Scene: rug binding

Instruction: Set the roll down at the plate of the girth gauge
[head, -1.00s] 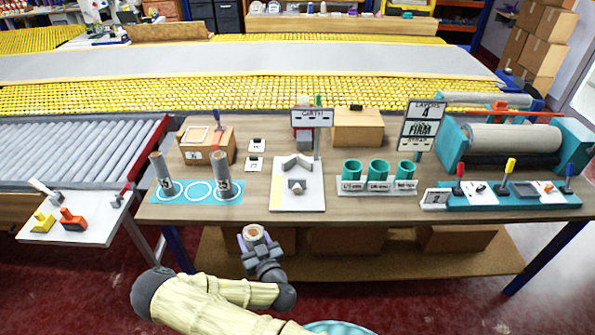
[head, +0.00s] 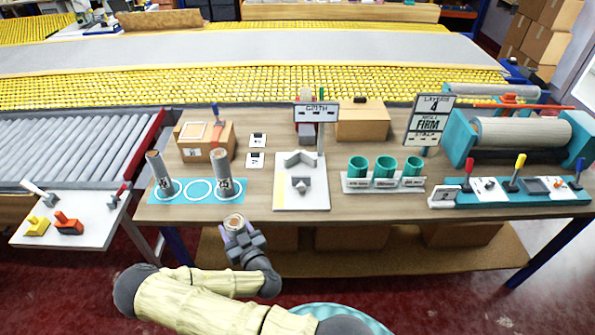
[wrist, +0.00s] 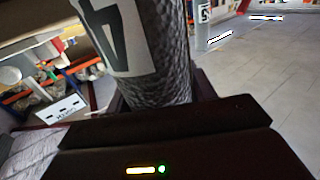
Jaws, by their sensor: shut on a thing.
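My gripper (head: 240,236) is shut on a roll (head: 234,221), held upright in front of the table's near edge. In the wrist view the same roll (wrist: 153,55) is dark grey and textured, with a white label reading 4. The girth gauge stands on the table to the right of my gripper: a white plate (head: 287,197) with grey angled blocks (head: 300,165) on it, and a sign (head: 316,112) reading GIRTH on a post behind. The roll is apart from the plate, lower left of it in the head view. The roll's lower part is hidden by my gripper.
Two more rolls stand upright on the blue ringed mat (head: 199,200), leaving its middle ring empty. Three teal cups (head: 384,169) stand right of the gauge. A cardboard box (head: 205,141) and a teal roller machine (head: 515,140) stand farther back. Bare tabletop lies around the plate.

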